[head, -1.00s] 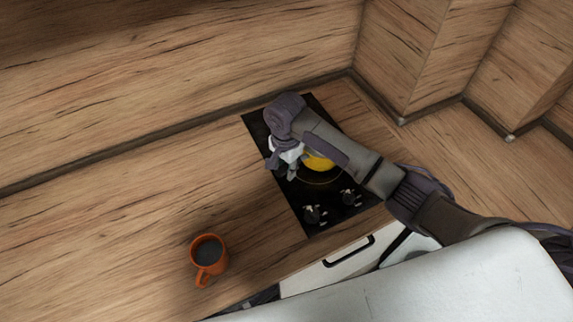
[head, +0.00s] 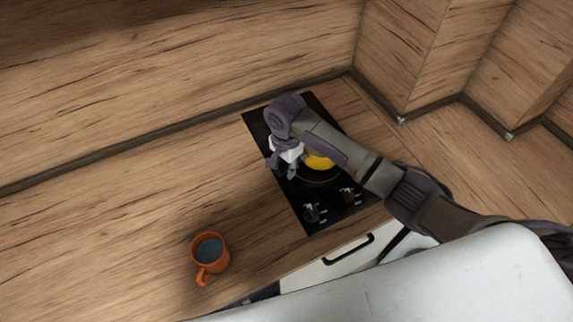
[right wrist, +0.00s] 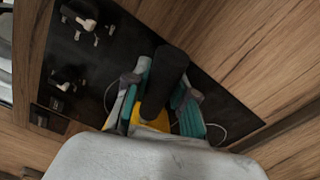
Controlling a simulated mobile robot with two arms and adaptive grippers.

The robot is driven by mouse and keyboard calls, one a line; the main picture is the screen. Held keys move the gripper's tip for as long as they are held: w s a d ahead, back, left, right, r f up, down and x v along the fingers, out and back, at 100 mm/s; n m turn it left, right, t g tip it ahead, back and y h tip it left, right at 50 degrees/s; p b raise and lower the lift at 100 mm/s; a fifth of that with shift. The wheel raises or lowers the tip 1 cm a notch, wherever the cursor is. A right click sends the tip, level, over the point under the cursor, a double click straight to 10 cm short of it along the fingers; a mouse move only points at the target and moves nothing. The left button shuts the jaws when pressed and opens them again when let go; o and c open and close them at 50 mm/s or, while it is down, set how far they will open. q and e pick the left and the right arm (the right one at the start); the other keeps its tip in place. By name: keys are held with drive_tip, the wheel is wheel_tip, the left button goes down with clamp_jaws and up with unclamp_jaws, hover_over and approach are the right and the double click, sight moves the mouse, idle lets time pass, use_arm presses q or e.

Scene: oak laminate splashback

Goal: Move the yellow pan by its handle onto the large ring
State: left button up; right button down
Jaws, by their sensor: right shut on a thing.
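The yellow pan (head: 319,162) sits over the black hob (head: 263,127), partly hidden behind my right arm in the head view. A thin ring marking shows on the hob just in front of it. In the right wrist view a bit of the yellow pan (right wrist: 152,122) and its black handle (right wrist: 168,72) show. My right gripper (right wrist: 163,98) is shut on the handle, with one teal-padded finger on each side of it. In the head view my right gripper (head: 291,172) is at the hob's left side. Whether the pan touches the glass is hidden. My left gripper is out of view.
An orange mug (head: 209,252) with dark liquid stands on the wooden counter left of the hob. Black control knobs (head: 313,212) are at the hob's front. A wooden splashback (head: 180,80) runs behind.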

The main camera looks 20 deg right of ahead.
drive_tip(key=shift+r, duration=0.1)
drive_tip(key=shift+f, duration=0.6)
idle(0.7)
drive_tip(key=c, duration=0.9)
unclamp_jaws()
drive_tip(key=shift+s, duration=0.1)
drive_tip(key=shift+a, duration=0.1)
drive_tip(key=shift+s+a+p, duration=0.4)
drive_tip(key=shift+s+a, duration=0.2)
drive_tip(key=shift+a, duration=0.35)
drive_tip(key=shift+s+a, duration=0.4)
drive_tip(key=shift+a, duration=0.25)
drive_tip(key=shift+s+a, duration=0.35)
drive_tip(key=shift+a, duration=0.35)
drive_tip(key=shift+s+a, duration=0.4)
drive_tip(key=shift+a, duration=0.25)
